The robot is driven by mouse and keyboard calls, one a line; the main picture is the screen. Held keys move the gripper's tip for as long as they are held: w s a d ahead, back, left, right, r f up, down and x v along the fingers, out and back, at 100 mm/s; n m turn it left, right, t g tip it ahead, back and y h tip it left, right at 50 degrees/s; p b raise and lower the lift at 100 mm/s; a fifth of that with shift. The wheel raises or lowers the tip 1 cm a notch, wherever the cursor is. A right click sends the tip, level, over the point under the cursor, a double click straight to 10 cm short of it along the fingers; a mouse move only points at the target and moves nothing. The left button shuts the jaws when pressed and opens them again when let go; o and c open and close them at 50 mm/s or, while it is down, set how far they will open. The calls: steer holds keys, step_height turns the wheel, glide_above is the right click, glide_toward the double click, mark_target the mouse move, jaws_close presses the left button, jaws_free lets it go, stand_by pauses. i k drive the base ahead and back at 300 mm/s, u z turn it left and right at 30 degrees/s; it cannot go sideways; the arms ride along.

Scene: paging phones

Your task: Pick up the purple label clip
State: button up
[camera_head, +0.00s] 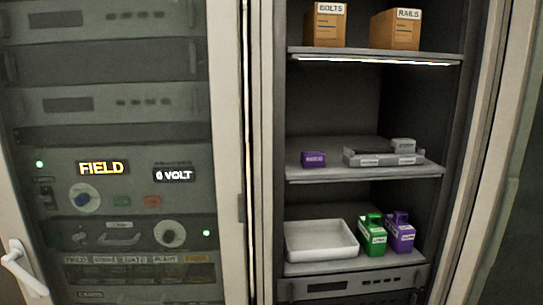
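A small purple block with a label (313,159) lies on the left part of the middle shelf. A second purple thing with a white label and a raised top (400,235) stands at the right of the lower shelf. I cannot tell for sure which of the two is the purple label clip, and their label text is too small to read. My gripper is not in view.
A green labelled thing (372,236) stands left of the lower purple one, beside a white tray (320,240). A grey device (383,156) sits on the middle shelf (330,174). Cardboard boxes (395,28) stand on the top shelf. The cabinet door frame (230,150) borders the left.

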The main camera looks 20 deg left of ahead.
mark_target(317, 158)
steer(key=u, duration=0.85)
steer(key=i, duration=0.8)
steer(key=u, duration=0.65)
